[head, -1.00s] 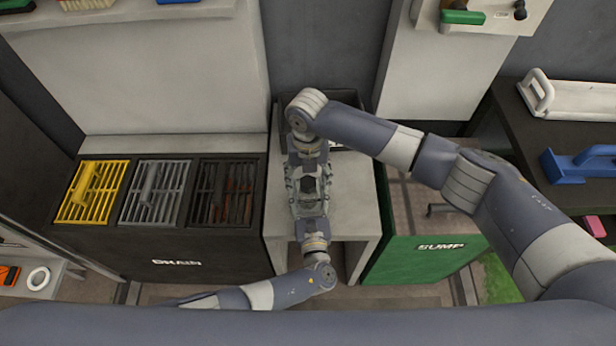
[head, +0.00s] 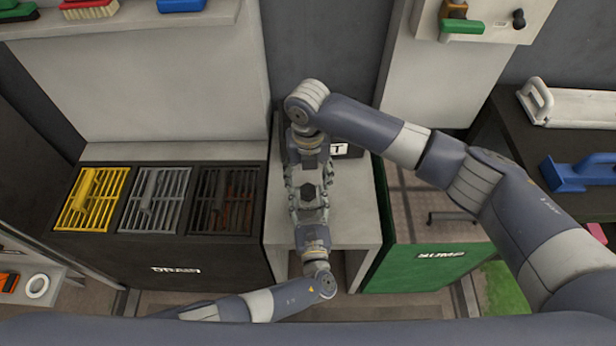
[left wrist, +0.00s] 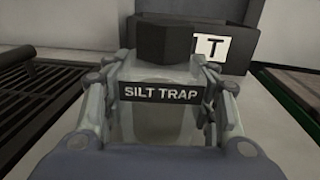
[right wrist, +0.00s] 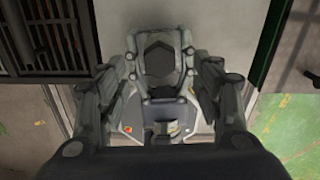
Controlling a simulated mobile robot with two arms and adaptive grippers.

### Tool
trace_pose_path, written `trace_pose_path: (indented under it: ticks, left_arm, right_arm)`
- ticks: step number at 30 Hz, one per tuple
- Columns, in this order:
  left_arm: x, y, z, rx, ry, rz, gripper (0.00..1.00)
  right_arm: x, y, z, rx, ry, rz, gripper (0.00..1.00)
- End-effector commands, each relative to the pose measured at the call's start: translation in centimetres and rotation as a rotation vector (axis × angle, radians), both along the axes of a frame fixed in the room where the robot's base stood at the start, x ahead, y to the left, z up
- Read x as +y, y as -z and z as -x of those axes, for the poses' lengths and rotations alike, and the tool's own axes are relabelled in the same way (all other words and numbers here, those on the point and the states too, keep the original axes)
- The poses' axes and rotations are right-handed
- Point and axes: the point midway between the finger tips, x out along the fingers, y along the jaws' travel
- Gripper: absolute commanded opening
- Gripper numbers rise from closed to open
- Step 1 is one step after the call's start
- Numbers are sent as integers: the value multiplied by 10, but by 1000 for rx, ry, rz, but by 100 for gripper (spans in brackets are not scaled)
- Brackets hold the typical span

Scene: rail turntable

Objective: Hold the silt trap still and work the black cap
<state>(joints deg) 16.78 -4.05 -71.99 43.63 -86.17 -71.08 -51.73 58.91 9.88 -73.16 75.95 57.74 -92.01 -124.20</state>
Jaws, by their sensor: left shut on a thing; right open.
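The silt trap is a clear jar with a black label (left wrist: 162,92), upright between the fingers of my left gripper (left wrist: 160,105) in the left wrist view. Its black six-sided cap (left wrist: 165,42) sits on top and also shows from above in the right wrist view (right wrist: 158,58). My left gripper is shut on the jar from the near side. My right gripper (right wrist: 160,75) is open and points down above the cap, its fingers spread to either side. No right finger shows around the cap in the left wrist view. In the head view the grippers largely hide the jar.
The jar is over a pale grey stand (head: 355,215), with a dark box bearing a T sign (head: 339,149) behind. The drain cabinet (head: 150,255) with yellow, grey and dark grates is to the left. The green sump bin (head: 430,260) is to the right.

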Motion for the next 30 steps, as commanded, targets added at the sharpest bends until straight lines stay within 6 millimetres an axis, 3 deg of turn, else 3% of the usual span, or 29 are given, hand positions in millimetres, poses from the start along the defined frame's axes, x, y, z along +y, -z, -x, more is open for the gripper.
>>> trace_pose_path:
  ticks: [9,17,30]
  left_arm:
    - [1,0,0,1,-1,-2,10]
    - [1,1,0,1,-1,-2,10]
    - [1,1,0,1,-1,-2,10]
  right_arm:
    - [1,1,1,2,386,-1,60]
    - [1,1,1,1,544,-1,60]
    - [1,0,0,0,1024,0,60]
